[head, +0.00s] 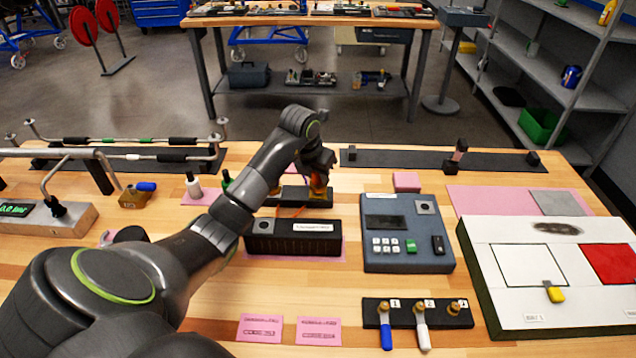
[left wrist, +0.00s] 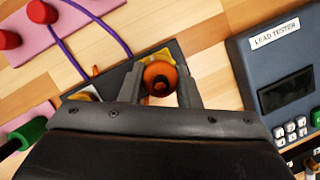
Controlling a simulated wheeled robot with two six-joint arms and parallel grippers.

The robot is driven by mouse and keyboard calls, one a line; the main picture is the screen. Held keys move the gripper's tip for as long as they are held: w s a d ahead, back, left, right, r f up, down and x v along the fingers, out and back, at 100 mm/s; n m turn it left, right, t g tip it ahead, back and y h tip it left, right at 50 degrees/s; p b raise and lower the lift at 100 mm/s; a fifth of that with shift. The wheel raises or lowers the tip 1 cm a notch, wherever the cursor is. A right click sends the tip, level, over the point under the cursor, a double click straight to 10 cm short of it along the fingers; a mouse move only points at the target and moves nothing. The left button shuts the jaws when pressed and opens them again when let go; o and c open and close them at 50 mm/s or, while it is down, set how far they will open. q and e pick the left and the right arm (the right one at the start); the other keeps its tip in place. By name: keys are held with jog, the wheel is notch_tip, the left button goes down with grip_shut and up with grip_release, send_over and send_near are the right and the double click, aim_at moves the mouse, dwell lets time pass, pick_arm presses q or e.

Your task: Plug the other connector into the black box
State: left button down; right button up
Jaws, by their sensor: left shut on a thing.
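My left gripper (head: 318,170) reaches over the middle of the bench. It is shut on a round orange connector (head: 319,190), which stands at the right end of a low black holder (head: 284,197). In the left wrist view, the two fingers of my left gripper (left wrist: 164,90) flank the orange connector (left wrist: 161,76), which has a dark centre. I cannot tell whether it is still seated in the holder. The black box (head: 293,240), with a white label, lies just in front of the holder on a pink mat. My right gripper is not in view.
A blue-grey lead tester (head: 408,233) stands right of the black box. A white panel (head: 545,275) fills the right side. Purple leads (left wrist: 98,25) with red knobs lie close by in the left wrist view.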

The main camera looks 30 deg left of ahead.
pick_arm(q)
jog(key=shift+r+p, duration=0.95)
jog(key=shift+r, duration=0.55)
